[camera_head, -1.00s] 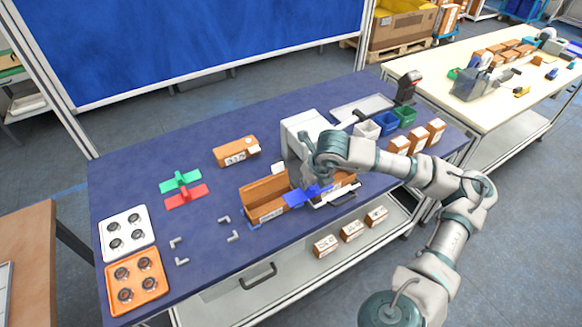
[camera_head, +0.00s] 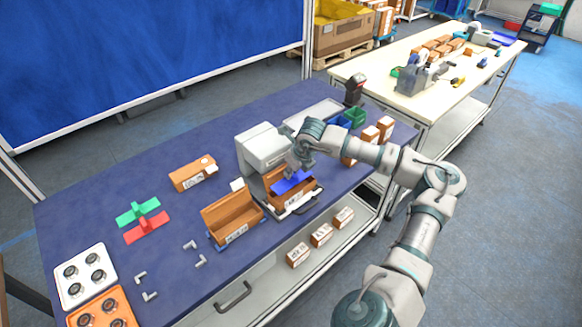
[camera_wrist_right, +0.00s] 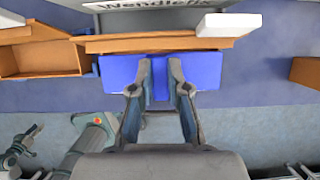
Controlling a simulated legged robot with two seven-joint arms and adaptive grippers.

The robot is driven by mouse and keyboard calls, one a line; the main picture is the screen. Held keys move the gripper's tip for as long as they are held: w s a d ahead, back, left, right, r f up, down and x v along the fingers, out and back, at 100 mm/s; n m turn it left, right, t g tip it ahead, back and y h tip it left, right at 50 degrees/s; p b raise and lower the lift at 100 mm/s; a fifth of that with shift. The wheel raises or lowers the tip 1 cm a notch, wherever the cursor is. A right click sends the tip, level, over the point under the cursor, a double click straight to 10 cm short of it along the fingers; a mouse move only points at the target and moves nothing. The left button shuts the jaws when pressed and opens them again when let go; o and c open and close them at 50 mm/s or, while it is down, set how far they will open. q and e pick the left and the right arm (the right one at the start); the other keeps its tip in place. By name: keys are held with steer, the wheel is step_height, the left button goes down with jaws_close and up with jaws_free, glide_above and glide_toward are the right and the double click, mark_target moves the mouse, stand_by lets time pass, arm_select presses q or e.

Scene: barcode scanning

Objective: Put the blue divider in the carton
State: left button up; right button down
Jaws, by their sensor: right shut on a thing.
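The blue divider (camera_head: 288,184) is held by my right gripper (camera_head: 299,171) over the right-hand open brown carton (camera_head: 301,194). In the right wrist view the blue divider (camera_wrist_right: 207,70) spreads to both sides of my right gripper (camera_wrist_right: 160,70), whose fingers are shut on its middle. The brown carton wall (camera_wrist_right: 180,43) lies just beyond it. How far the divider reaches into the carton I cannot tell. My left gripper is not in view.
A second open carton (camera_head: 228,216) stands to the left. A grey-white machine (camera_head: 262,150) is behind. Green (camera_head: 138,211) and red (camera_head: 146,228) dividers lie left. White (camera_head: 84,275) and orange (camera_head: 100,311) trays are at far left. A closed carton (camera_head: 191,174) lies behind the cartons.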

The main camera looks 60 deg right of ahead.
steer(key=shift+f, duration=2.95)
steer(key=c, duration=1.4)
jaws_free()
steer(key=shift+r+p, duration=1.85)
steer(key=shift+r, duration=1.2)
